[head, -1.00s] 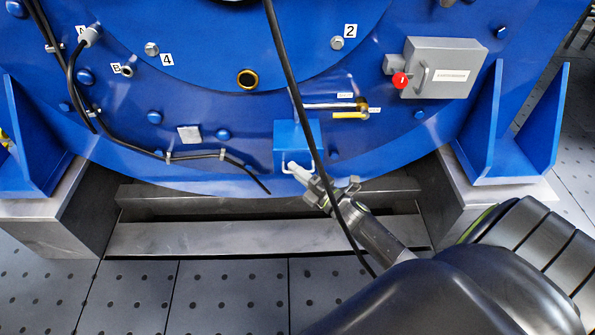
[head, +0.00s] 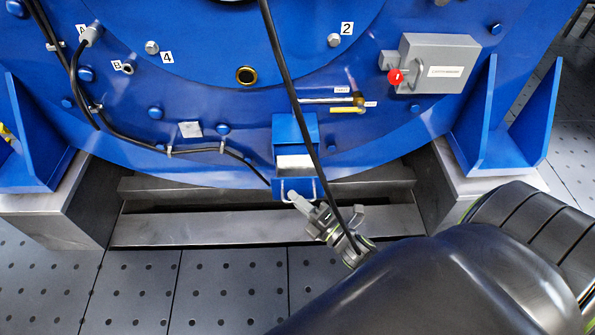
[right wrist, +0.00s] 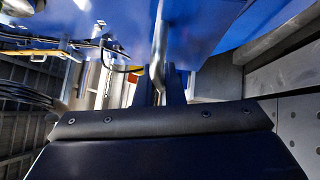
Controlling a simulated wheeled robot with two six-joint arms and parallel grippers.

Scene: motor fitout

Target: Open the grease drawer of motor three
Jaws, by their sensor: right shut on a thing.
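The grease drawer (head: 283,186) sits low on the blue motor and is slid out toward me. Its pale inside shows below the blue drawer housing (head: 295,127). A light wire-like handle (head: 316,188) is on the drawer's front. My right gripper (head: 296,198) is shut on the left part of this handle, coming in from the lower right. In the right wrist view the fingers (right wrist: 165,88) close around the pale handle bar (right wrist: 158,55), with blue metal behind. My left gripper is not in view.
A black cable (head: 283,75) hangs in front of the drawer and across my right gripper. A grey box (head: 440,62) with a red knob (head: 395,76) is on the right. Steel beams (head: 200,229) lie under the motor. The perforated floor (head: 225,285) in front is clear.

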